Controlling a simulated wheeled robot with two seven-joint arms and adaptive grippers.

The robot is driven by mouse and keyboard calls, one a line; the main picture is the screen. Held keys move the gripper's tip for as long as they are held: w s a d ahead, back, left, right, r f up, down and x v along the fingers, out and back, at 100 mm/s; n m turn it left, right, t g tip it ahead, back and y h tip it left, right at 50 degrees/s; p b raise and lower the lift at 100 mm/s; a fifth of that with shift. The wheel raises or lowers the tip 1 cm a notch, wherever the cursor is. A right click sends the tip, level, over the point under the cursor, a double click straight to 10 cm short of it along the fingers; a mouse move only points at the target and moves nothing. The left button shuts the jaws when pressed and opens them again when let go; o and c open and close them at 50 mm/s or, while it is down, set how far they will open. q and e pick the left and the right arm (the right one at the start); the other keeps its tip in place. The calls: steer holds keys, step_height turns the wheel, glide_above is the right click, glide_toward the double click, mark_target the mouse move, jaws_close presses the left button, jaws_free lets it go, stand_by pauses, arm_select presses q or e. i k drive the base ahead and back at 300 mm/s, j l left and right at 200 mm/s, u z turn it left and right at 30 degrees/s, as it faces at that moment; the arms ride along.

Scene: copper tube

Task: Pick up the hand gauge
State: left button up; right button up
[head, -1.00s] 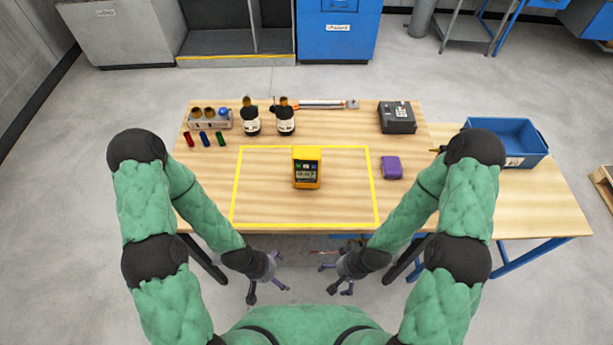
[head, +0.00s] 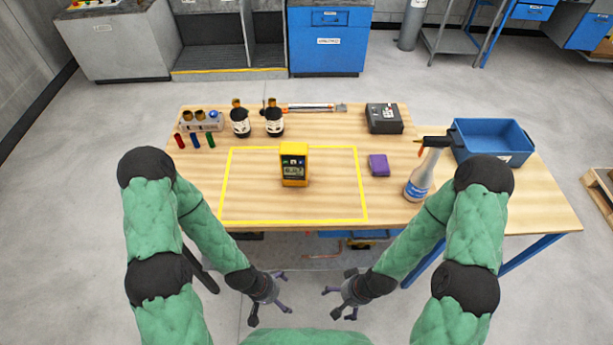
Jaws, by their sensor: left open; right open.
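The hand gauge looks to be the yellow handheld device (head: 294,164) with a dark face and small display. It stands upright on the wooden table, inside the yellow taped rectangle (head: 222,186). My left gripper (head: 270,304) is open and empty, in front of the table's near edge and below the device in the picture. My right gripper (head: 336,304) is also open and empty in front of the near edge, a little right of the device. Both grippers are well apart from it.
A purple block (head: 379,165) and a spray bottle (head: 420,178) stand to the right. A blue bin (head: 493,140) is further right. Two dark bottles (head: 240,122), a small rack (head: 201,124), colored tubes (head: 195,140) and a dark box (head: 384,118) line the back. The taped area is otherwise clear.

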mark_target(296, 175)
steer(key=k+l+z, duration=0.35)
steer(key=k+l, duration=0.35)
